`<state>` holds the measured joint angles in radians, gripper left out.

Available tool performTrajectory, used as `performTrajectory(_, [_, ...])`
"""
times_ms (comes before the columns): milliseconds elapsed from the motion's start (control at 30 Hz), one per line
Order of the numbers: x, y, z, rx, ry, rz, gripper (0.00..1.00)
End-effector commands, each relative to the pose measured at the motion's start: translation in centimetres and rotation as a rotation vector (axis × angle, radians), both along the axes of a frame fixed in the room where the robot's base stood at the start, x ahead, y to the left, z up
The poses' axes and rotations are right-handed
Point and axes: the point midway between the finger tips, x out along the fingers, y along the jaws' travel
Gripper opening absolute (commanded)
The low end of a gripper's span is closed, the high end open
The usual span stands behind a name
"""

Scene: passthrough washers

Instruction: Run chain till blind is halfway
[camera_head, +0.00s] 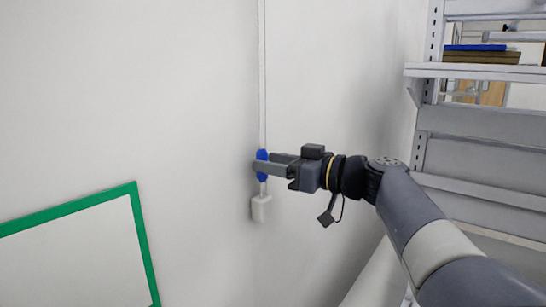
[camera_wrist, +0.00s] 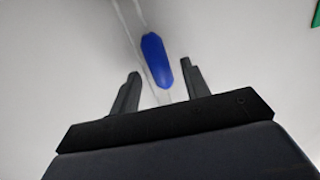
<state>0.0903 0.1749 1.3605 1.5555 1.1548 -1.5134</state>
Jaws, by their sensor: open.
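A thin white vertical strand (camera_head: 262,80), seemingly the chain, runs down the pale wall. A blue piece (camera_head: 262,177) sits on it, above a small white box (camera_head: 261,208) at its lower end. My gripper (camera_head: 263,162) is at the height of the blue piece, and its fingers partly cover that piece. In the wrist view my gripper (camera_wrist: 160,68) is open, with the blue piece (camera_wrist: 155,55) lying between the fingertips and gaps on both sides. The strand (camera_wrist: 131,22) passes behind it. I do not see the blind in either view.
A green-framed white board (camera_head: 75,255) is at the lower left on the wall. A grey shelving rack (camera_head: 480,150) stands at the right, with a blue and brown stack (camera_head: 480,54) on an upper shelf. The wall around the strand is bare.

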Motion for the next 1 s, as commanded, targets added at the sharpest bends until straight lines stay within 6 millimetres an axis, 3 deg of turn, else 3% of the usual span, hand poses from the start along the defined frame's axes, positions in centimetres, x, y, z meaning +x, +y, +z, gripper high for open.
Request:
performTrajectory(333, [0.17,0.35,-0.04,0.0,0.0,0.001,0.43])
performTrajectory(867, [0.16,0.32,-0.02,0.0,0.0,0.001,0.0])
performTrajectory(1000, [0.16,0.32,-0.02,0.0,0.0,0.001,0.0])
